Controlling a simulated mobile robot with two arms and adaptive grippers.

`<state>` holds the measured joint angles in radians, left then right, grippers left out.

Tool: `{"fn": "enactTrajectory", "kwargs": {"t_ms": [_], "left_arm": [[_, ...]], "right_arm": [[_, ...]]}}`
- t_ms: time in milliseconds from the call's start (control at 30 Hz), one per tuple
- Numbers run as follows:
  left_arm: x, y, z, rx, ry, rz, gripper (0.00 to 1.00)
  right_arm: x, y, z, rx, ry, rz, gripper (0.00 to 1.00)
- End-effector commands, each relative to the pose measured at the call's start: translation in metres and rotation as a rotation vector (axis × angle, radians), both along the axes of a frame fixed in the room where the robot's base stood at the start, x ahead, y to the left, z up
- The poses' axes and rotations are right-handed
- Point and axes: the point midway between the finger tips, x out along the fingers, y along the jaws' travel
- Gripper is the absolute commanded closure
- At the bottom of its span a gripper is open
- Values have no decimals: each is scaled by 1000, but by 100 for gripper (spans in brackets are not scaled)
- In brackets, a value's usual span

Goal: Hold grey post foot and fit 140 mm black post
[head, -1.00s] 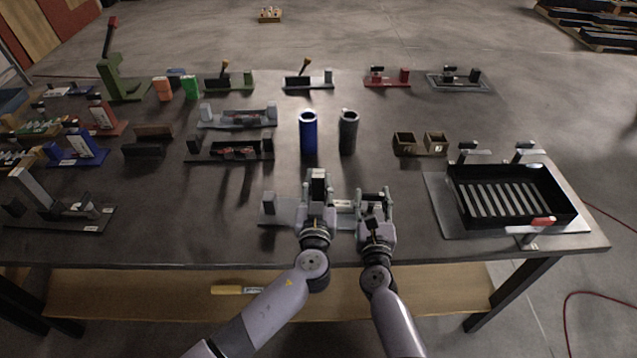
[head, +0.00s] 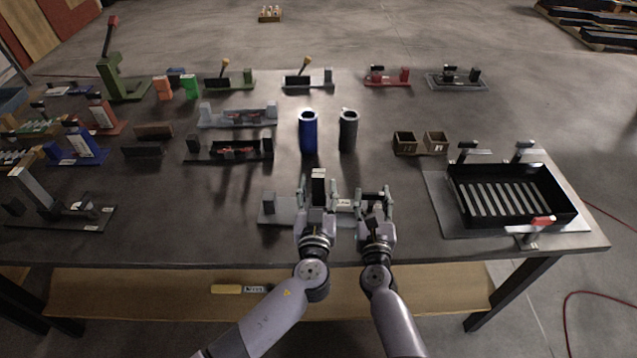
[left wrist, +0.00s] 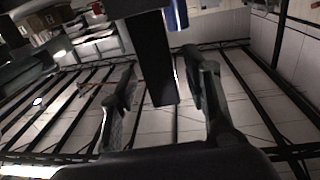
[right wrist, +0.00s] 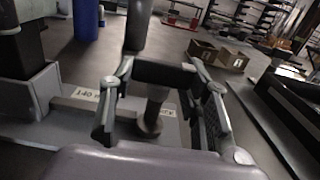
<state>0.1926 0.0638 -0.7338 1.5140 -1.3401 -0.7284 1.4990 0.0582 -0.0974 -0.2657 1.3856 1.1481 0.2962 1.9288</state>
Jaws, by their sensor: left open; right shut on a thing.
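A black post (head: 318,178) stands upright at my left gripper (head: 317,201). In the left wrist view the black post (left wrist: 150,58) runs down between the spread fingers of the open left gripper (left wrist: 162,105). In the right wrist view the dark post (right wrist: 14,46) stands at the grey post foot (right wrist: 34,92); how deep it sits is not visible. The foot is on a grey base plate (head: 284,212). My right gripper (head: 375,203), to the right of the post, is shut on a dark clamp part (right wrist: 165,75) above the plate.
A blue cylinder (head: 308,132) and a dark grey cylinder (head: 348,131) stand behind the grippers. A black slotted tray (head: 512,195) is at the right, two small brown boxes (head: 420,143) behind it. Other fixtures line the back and left.

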Motion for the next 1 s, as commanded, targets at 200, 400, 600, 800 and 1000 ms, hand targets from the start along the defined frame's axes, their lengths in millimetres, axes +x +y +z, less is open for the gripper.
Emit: {"fn": "enactTrajectory", "kwargs": {"t_ms": [200, 400, 600, 800, 1000], "left_arm": [[-50, 0, -1, -2, 3, -1, 56], [-85, 0, 0, -1, 2, -1, 56], [-99, 0, 1, -2, 0, 0, 56], [-100, 0, 1, -1, -1, 0, 56], [-100, 0, 1, -1, -1, 0, 56]], "right_arm": [[0, 0, 0, -3, 0, -1, 100], [0, 0, 0, -3, 0, -1, 100], [0, 0, 0, -3, 0, -1, 100], [0, 0, 0, -2, -1, -1, 100], [0, 0, 0, -2, -1, -1, 55]]}}
